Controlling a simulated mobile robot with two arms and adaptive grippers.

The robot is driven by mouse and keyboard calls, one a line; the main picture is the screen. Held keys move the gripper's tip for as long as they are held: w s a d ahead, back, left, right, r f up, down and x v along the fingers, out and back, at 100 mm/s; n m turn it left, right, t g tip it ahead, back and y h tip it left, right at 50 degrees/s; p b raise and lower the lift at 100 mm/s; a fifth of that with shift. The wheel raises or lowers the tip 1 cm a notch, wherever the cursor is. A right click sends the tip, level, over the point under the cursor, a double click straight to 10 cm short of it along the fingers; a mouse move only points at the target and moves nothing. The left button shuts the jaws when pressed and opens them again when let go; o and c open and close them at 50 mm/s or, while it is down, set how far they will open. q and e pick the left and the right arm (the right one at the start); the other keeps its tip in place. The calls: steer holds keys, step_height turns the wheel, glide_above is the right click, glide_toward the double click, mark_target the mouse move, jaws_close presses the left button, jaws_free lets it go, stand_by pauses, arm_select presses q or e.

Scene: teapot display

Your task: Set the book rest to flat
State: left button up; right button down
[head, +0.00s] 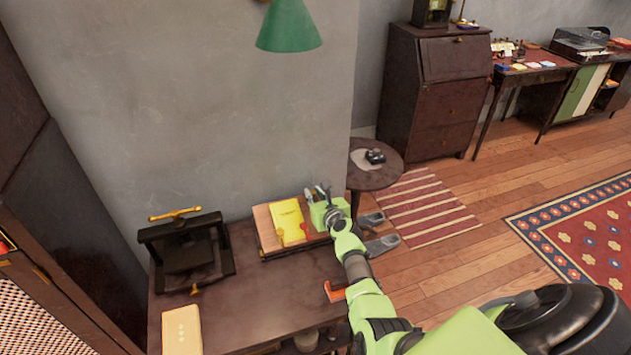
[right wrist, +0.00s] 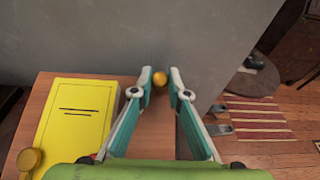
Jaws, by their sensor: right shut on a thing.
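The book rest (head: 265,226) is a wooden board on the dark table, with a yellow book (head: 288,222) on it. The board (right wrist: 22,130) and book (right wrist: 78,112) also show in the right wrist view, with a round brass piece (right wrist: 31,158) beside the book. My right gripper (head: 318,190) is at the board's right back side. In the right wrist view its fingers (right wrist: 162,76) are close together around a small brass knob (right wrist: 160,79). The board's tilt and support are hard to judge from here. My left gripper is out of view.
A black press (head: 185,250) with a brass handle stands left of the rest. A pale yellow book (head: 181,330) lies at the table's front left. A grey wall is close behind, with a green lamp shade (head: 289,27) above. A round side table (head: 376,160) stands right.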

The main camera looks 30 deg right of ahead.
steer(key=shift+w+f+g+p, duration=0.35)
steer(key=shift+g+p, duration=0.15)
steer(key=shift+p, duration=0.45)
steer(key=shift+w+f+g+p, duration=0.25)
steer(key=shift+f+g+p, duration=0.2)
steer(key=shift+f, duration=0.15)
steer(key=shift+d+f, duration=0.15)
steer(key=shift+f, duration=0.45)
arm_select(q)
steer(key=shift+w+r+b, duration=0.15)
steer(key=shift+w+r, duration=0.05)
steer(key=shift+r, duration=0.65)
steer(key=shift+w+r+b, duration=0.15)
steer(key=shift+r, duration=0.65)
arm_select(e)
steer(key=shift+w+f, duration=0.2)
steer(key=shift+f, duration=0.25)
steer(key=c, duration=2.3)
jaws_free()
steer(key=o, duration=0.3)
steer(key=shift+w, duration=0.15)
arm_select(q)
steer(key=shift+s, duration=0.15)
arm_select(e)
steer(key=shift+o, duration=0.2)
